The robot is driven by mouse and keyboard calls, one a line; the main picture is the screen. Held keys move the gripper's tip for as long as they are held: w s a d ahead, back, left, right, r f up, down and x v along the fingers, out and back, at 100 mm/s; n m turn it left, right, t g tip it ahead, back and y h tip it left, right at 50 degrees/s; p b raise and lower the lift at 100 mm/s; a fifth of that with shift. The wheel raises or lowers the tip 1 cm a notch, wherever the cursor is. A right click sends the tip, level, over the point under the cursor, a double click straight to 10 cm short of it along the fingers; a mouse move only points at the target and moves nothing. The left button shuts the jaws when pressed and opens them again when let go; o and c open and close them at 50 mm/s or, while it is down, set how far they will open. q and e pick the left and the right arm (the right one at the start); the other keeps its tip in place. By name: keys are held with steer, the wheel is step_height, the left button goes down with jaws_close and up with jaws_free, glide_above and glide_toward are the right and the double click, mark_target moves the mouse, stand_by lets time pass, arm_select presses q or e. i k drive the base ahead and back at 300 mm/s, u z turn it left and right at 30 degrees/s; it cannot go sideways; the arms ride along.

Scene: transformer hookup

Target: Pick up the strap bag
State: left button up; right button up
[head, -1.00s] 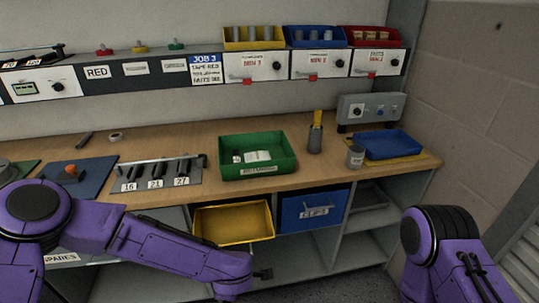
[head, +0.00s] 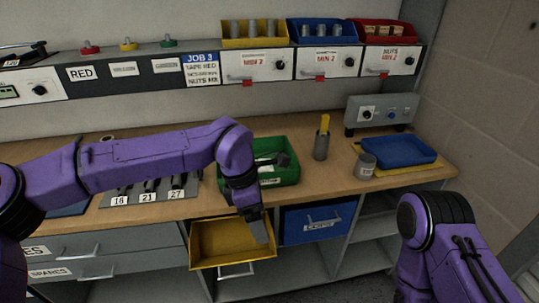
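A green bin (head: 290,176) stands on the workbench, with a pale packet (head: 265,168) partly visible inside. This may be the strap bag, but my arm covers part of it and its label is unreadable. My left arm reaches in from the left, and its wrist bends down in front of the bin. The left gripper (head: 262,230) hangs over the yellow drawer; its finger opening is not clear. A dark shape (head: 279,160) shows at the bin's inside, too unclear to name. My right gripper is outside the head view; only my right arm shows.
An open yellow drawer (head: 205,245) and a blue drawer (head: 318,228) stick out below the bench. A grey cup (head: 321,146), a grey can (head: 365,165) and a blue tray (head: 400,151) stand right of the bin. A tool rack with numbered labels lies left.

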mark_target(267, 168)
steer(key=i, duration=1.15)
steer(key=z, duration=0.05)
